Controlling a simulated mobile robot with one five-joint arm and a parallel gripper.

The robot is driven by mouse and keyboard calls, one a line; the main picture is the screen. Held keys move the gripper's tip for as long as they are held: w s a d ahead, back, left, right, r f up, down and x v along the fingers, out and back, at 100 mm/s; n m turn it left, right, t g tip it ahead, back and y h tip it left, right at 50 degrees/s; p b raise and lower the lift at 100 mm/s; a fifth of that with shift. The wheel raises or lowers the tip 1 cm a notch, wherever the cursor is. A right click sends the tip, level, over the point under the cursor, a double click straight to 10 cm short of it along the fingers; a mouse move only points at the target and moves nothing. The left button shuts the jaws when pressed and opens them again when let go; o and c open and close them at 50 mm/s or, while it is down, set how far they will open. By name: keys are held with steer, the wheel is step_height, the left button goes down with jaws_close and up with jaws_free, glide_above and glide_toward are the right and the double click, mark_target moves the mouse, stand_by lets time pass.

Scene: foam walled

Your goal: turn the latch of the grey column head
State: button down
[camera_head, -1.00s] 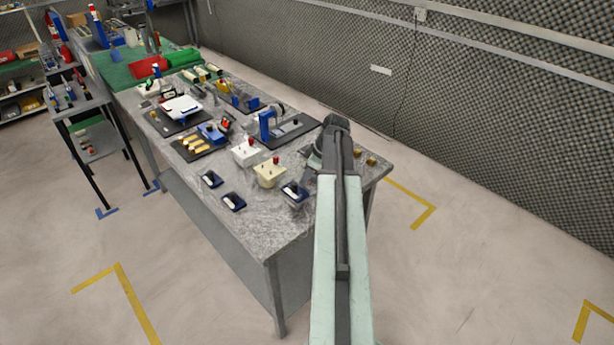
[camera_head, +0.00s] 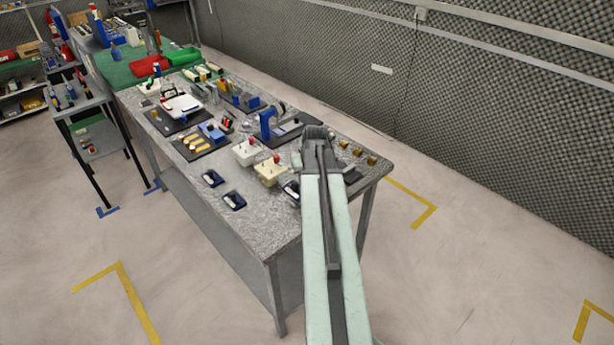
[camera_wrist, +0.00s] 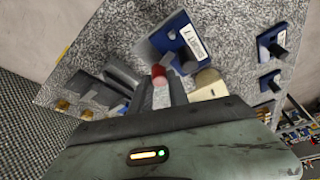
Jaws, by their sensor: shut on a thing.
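My gripper (camera_wrist: 160,86) shows at the middle of the wrist view, its two fingers pointing at the bench. It is shut on a small red-ended piece (camera_wrist: 158,74) at the fingertips. I cannot tell whether this piece is the latch; the fingers hide what lies below it. The grey column head cannot be made out for certain. Grey blocks (camera_wrist: 97,88) lie to the left of the fingers in the wrist view. In the head view my arm covers the gripper's contact place, near the bench's right end.
A blue labelled fixture (camera_wrist: 182,42) stands just beyond the fingertips. A cream box (camera_wrist: 208,84) is close on the right; it also shows in the head view (camera_head: 268,174). Brass knobs (camera_head: 357,152) line the right end of the bench (camera_head: 245,220). Its front corner is clear.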

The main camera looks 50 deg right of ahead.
steer(key=shift+w+m+g+h, duration=0.1)
steer(key=shift+m+g+h, duration=0.45)
steer(key=shift+m, duration=1.35)
steer(key=c, duration=1.3)
jaws_free()
steer(key=shift+o, duration=0.2)
steer(key=shift+a+r, duration=0.1)
steer(key=p+v, duration=0.7)
steer(key=shift+r, duration=0.25)
steer(key=shift+a, duration=0.1)
